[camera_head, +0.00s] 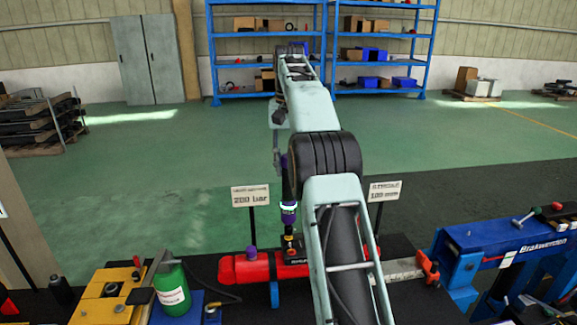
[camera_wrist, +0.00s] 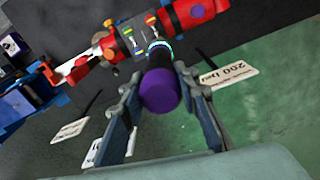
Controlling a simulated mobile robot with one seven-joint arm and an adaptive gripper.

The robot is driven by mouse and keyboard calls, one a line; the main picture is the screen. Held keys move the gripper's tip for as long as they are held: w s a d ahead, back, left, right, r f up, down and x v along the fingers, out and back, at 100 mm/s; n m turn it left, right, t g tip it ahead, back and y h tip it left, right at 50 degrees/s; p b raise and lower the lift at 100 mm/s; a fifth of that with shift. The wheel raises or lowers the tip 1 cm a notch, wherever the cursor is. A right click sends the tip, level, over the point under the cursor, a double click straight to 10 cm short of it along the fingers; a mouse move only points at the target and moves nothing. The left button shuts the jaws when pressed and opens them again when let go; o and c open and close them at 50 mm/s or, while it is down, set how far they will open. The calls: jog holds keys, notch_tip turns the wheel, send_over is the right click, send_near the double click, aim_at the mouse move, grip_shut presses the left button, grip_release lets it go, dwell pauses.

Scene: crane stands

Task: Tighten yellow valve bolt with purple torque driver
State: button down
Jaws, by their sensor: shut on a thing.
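The purple torque driver (camera_head: 289,213) stands nearly upright above the valve block on the red cylinder in the head view. Its purple end cap (camera_wrist: 160,90) sits between the two fingers of my gripper (camera_wrist: 159,78) in the wrist view. My gripper is shut on the driver. The driver's dark body runs away from the fingers to a light cyan ring (camera_wrist: 159,45), beside the valve block (camera_wrist: 128,48) with its coloured bolts.
The red cylinder (camera_head: 240,268) lies on the dark bench. A sign (camera_head: 250,196) stands behind it, with another sign (camera_head: 384,191) to its right. A green bottle (camera_head: 172,288) stands left. A blue machine (camera_head: 490,245) stands right.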

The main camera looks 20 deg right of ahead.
jog(key=shift+f+b, duration=0.6)
jog(key=shift+f, duration=0.15)
jog(key=shift+f+p, duration=0.15)
jog(key=shift+p, duration=1.35)
dwell(4.1)
dwell(0.3)
jog(key=shift+w+r, duration=0.1)
jog(key=shift+r, duration=2.5)
